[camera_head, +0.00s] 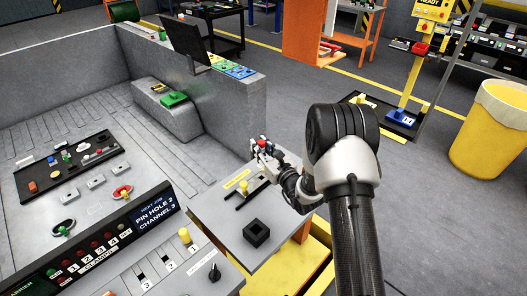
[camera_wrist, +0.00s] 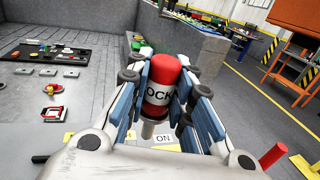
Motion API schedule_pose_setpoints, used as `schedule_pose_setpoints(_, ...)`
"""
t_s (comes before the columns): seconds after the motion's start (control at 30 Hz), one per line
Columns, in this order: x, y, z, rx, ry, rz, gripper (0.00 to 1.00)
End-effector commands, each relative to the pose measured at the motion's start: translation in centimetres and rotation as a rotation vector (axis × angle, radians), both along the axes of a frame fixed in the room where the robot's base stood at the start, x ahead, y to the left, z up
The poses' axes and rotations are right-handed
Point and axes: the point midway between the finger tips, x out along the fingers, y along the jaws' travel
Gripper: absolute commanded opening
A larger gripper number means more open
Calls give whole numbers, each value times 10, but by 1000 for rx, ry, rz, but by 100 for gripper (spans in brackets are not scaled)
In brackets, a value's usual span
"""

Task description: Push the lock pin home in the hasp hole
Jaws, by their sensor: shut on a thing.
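My gripper (camera_wrist: 160,98) is shut on the lock pin (camera_wrist: 163,82), a red cylinder with a white band of black letters, partly reading "OCK". The pin stands roughly upright between the blue-padded fingers, and its grey shank (camera_wrist: 149,129) points down. In the head view my gripper (camera_head: 264,152) is beyond the far edge of a small grey side table (camera_head: 215,208), with the red pin top (camera_head: 263,144) showing. I cannot make out the hasp hole; the fingers and wrist hide what lies below the shank.
The side table carries a yellow-knobbed lever (camera_head: 244,187) in a slot and a black square socket (camera_head: 256,233). A control panel (camera_head: 100,240) stands in front. A grey wall with a dark screen (camera_head: 186,42) rises behind. A red rod (camera_wrist: 272,156) shows at lower right.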

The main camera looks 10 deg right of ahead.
Motion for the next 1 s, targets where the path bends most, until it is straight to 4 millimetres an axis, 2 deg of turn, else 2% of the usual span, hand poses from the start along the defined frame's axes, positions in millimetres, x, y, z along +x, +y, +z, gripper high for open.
schedule_pose_setpoints(0.47, 0, 0, 0, 1, -2, 0, 0)
schedule_pose_setpoints(1.0, 0, 0, -52, 1, -2, 0, 0)
